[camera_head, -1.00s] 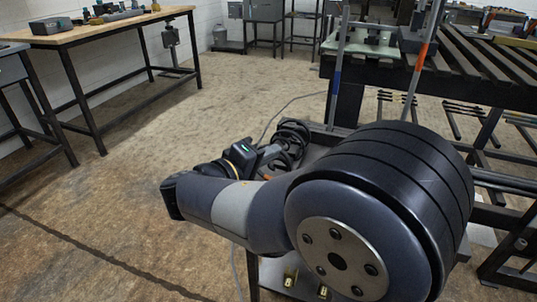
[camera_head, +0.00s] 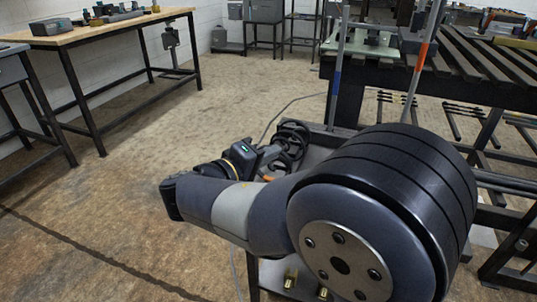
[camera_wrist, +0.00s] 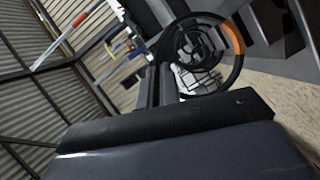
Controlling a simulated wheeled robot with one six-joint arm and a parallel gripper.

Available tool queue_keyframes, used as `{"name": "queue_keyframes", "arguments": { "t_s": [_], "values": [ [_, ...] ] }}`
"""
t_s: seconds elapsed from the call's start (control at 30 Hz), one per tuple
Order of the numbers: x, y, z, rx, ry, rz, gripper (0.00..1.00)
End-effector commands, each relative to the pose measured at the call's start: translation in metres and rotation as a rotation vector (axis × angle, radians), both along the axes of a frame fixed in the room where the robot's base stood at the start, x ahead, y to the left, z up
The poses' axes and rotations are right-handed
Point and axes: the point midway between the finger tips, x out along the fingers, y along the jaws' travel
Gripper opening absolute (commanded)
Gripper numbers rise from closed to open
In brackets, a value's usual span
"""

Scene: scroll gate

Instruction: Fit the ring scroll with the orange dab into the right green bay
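The ring scroll is a black spiral ring with an orange dab (camera_wrist: 235,38) on its outer rim in the wrist view. In the head view it shows as black coils (camera_head: 304,137) just beyond the wrist, with a bit of orange low on it. My gripper (camera_wrist: 163,74) has its dark fingers close together at the ring's left rim and appears shut on it. The same gripper (camera_head: 266,156) is partly hidden by the wrist in the head view. The ring is held over a low dark tray or cart. I cannot make out a green bay for certain.
A grey pole with a blue band (camera_head: 336,78) and another with an orange band (camera_head: 421,56) stand beyond the ring. Behind them is a slatted dark table (camera_head: 480,62) with a pale greenish plate (camera_head: 362,47). A wooden workbench (camera_head: 95,32) stands left. Floor between is clear.

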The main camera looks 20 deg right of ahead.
Motion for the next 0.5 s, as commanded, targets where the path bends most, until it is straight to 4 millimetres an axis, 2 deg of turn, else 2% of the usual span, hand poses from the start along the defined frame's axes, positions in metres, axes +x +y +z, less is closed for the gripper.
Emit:
{"name": "queue_keyframes", "arguments": {
  "t_s": [0.5],
  "values": [
    [0.0001, 0.0000, -0.0067, 0.000, -0.001, 0.000, 0.00]
  ]
}}
